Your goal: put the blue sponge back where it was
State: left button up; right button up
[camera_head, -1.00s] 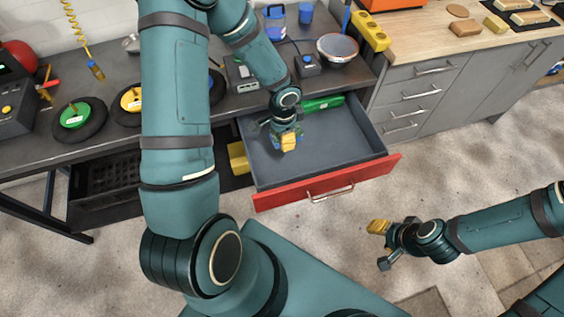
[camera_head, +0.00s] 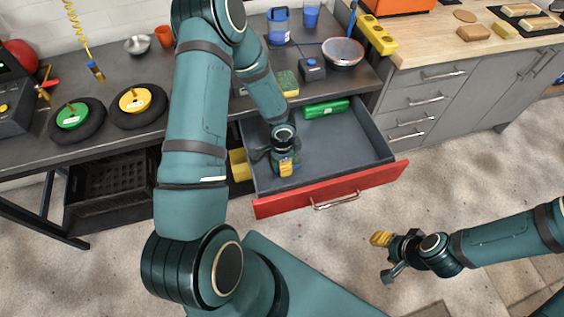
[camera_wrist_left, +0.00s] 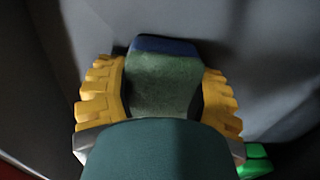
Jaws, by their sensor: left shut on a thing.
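The blue sponge (camera_wrist_left: 163,46) shows between the yellow fingers of my left gripper (camera_wrist_left: 160,100) in the left wrist view, with a blue end and a dull green broad face. The gripper is shut on it. In the head view my left gripper (camera_head: 285,168) reaches down inside the open drawer (camera_head: 345,150), near its front left; the sponge is mostly hidden there by the gripper. I cannot tell whether it touches the drawer floor. My right gripper (camera_head: 386,257) is open and empty above the floor, right of the drawer.
The drawer has a red front (camera_head: 335,190) and holds a green object (camera_head: 326,108) at its back. The drawer's right half is clear.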

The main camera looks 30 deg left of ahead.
pick_arm(q)
jog(key=shift+r, duration=0.1)
jog(key=o, duration=1.2)
jog(key=shift+o, duration=0.2)
jog(key=shift+r, duration=0.1)
notch_tip(320, 180, up, 10)
jog(key=p, duration=0.3)
jog(key=shift+r+p, duration=0.25)
jog(key=shift+p, duration=0.1)
jog(key=shift+r, duration=0.65)
